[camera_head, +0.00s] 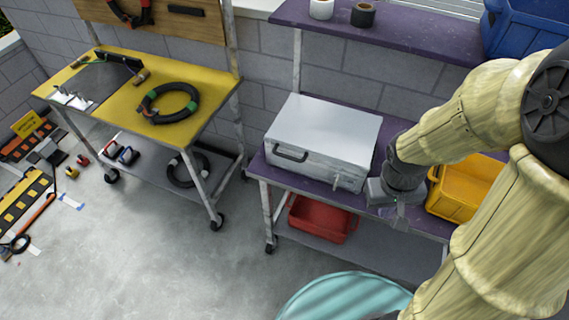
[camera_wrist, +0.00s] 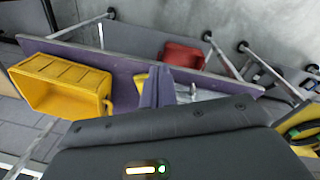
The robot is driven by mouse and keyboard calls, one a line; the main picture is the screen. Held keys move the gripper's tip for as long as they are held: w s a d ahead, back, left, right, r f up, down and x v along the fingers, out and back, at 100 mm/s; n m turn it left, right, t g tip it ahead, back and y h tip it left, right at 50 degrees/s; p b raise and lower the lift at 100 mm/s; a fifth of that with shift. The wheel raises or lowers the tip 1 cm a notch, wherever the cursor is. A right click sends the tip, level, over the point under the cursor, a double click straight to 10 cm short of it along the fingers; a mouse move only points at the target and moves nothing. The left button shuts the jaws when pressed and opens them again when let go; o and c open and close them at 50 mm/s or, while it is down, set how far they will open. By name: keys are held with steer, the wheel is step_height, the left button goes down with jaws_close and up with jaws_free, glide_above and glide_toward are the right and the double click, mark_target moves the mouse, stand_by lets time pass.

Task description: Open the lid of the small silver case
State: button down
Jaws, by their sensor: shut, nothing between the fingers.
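The silver case (camera_head: 325,130) sits on the purple cart top with its lid down. A dark handle (camera_head: 290,153) is on its front face at the left, and a small silver latch (camera_head: 338,184) hangs at the front right. My gripper (camera_head: 400,216) is just right of the case's front right corner, pointing down, with its fingers shut and empty. In the wrist view the shut fingers (camera_wrist: 158,88) stand in the middle, and a small silvery part shows right beside them; I cannot tell if it is the latch. The case is mostly hidden there.
A yellow bin (camera_head: 462,190) stands on the cart right of my gripper. A red bin (camera_head: 320,220) is on the shelf below. A purple upper shelf (camera_head: 410,32) holds tape rolls. A yellow workbench (camera_head: 120,95) stands left. A round teal surface (camera_head: 345,298) is in front.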

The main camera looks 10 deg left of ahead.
steer(key=w+a+f+n+t+h+b, duration=0.25)
steer(key=f+n+h+b, duration=0.25)
steer(key=f+n, duration=0.25)
steer(key=w+a+f+n+t+h+b, duration=0.1)
steer(key=a+f+n+h+b, duration=0.2)
steer(key=f+n+h+b, duration=0.35)
steer(key=a+f+n+t+y+b, duration=0.2)
steer(key=a+f+n+t+y, duration=0.2)
steer(key=a+n+t, duration=0.4)
steer(key=w+a+f+n+t+y+b, duration=0.1)
steer(key=a+f+n+t+y+b, duration=0.2)
steer(key=a+n+t, duration=0.5)
steer(key=a+f+n+y, duration=0.1)
steer(key=a+y, duration=0.1)
steer(key=a, duration=0.6)
steer(key=shift+w, duration=0.3)
steer(key=r+p+x, duration=0.2)
steer(key=x, duration=1.1)
steer(key=shift+s+r, duration=0.2)
steer(key=shift+s, duration=0.05)
steer(key=shift+s+a+r, duration=0.1)
steer(key=shift+a, duration=0.1)
